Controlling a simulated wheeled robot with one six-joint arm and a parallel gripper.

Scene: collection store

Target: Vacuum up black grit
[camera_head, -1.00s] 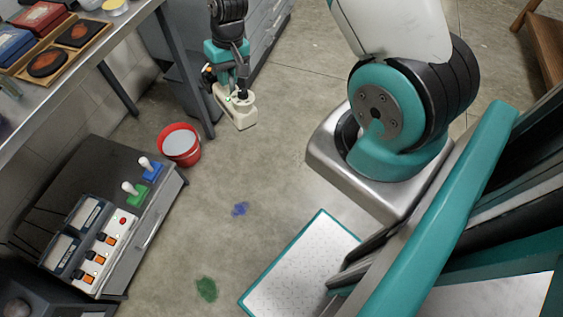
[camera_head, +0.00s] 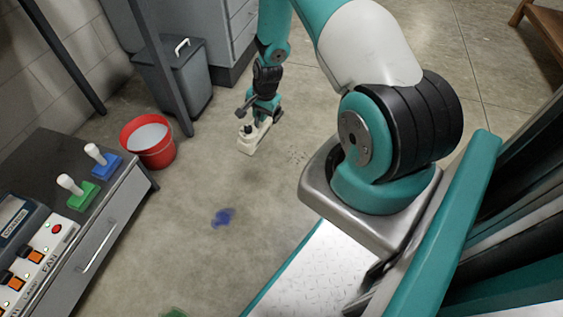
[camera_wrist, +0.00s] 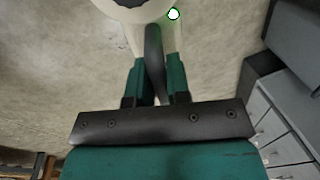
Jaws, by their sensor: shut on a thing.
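A faint patch of black grit (camera_head: 297,157) lies on the concrete floor in the head view, as small dark specks. My gripper (camera_head: 262,112) is shut on a cream hand vacuum (camera_head: 250,141), which is low over the floor, left of the grit. I cannot tell whether the vacuum touches the floor. In the wrist view, my gripper's teal fingers (camera_wrist: 157,82) close around the vacuum's dark handle. The vacuum's cream body (camera_wrist: 135,14) is cut off at the top, with a small green light on it. The grit is not seen in the wrist view.
A blue patch (camera_head: 222,218) and a green patch (camera_head: 173,313) mark the floor. A red bucket (camera_head: 147,142), a grey bin (camera_head: 175,80) and a table leg (camera_head: 160,70) stand at left. A low cabinet (camera_head: 110,230) carries controls. Floor around the grit is open.

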